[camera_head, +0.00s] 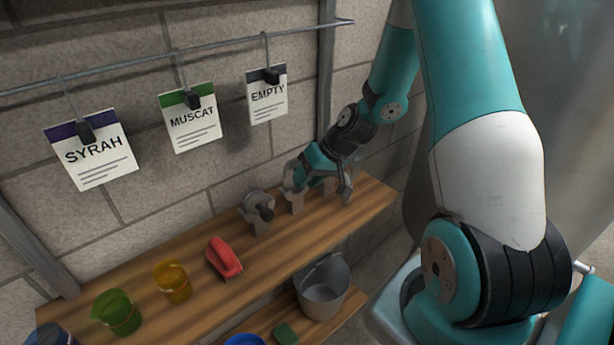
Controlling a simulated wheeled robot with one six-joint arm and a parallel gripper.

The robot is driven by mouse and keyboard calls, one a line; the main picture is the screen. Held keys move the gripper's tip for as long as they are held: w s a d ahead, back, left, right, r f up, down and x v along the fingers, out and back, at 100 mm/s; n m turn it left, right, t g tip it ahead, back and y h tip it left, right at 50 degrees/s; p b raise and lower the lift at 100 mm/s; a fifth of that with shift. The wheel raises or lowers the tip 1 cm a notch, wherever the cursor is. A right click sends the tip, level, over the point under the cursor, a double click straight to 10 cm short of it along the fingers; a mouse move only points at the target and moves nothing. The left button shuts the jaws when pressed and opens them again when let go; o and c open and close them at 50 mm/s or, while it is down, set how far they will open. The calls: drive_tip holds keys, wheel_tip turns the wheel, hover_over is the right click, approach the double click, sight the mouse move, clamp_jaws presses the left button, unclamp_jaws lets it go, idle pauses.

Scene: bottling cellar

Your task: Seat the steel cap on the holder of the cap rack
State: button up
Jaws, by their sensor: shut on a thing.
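My gripper (344,188) is low over the right end of the wooden shelf, at the right side of the cap rack. It is shut on a small grey thing, taken to be the steel cap; the fingers and dark wrist make its outline hard to see. I cannot tell whether the held thing touches a holder.
A grey bucket (323,290) sits lower. Label cards, one reading EMPTY (267,96), hang from a rail above.

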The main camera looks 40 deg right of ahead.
drive_tip(key=shift+f+b, duration=1.25)
drive_tip(key=shift+f, duration=0.45)
drive_tip(key=shift+f+b, duration=0.45)
drive_tip(key=shift+f, duration=0.1)
drive_tip(key=o, duration=1.1)
drive_tip(key=shift+c, duration=0.2)
drive_tip(key=b+v, duration=0.2)
drive_tip(key=v, duration=1.5)
drive_tip(key=shift+r, duration=0.2)
drive_tip(key=shift+s, duration=0.1)
